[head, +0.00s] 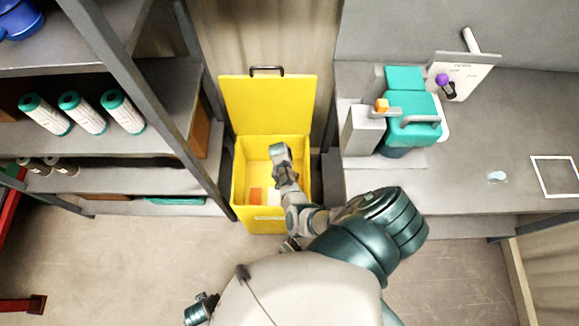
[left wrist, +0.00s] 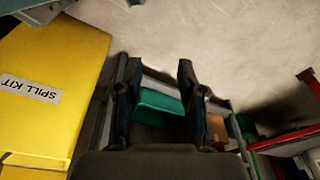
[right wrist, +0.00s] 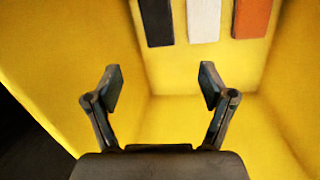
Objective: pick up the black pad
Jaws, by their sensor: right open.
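The black pad (right wrist: 156,22) shows in the right wrist view at the top, left of a white pad (right wrist: 204,20) and an orange pad (right wrist: 252,18). All three are inside the yellow spill kit bin (right wrist: 195,120). My right gripper (right wrist: 161,90) is open and empty inside the bin, apart from the pads. In the head view, my right arm covers part of the bin (head: 240,178), and I cannot make out the black pad there. My left gripper (left wrist: 157,92) is open and empty, away from the bin's interior.
The bin's lid (head: 268,105) stands open at the back. A shelf rack (head: 110,145) with white-and-green cylinders stands left of the bin. A grey counter (head: 480,190) with a teal-lidded tank (head: 405,125) is on the right. The bin's walls closely surround my right gripper.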

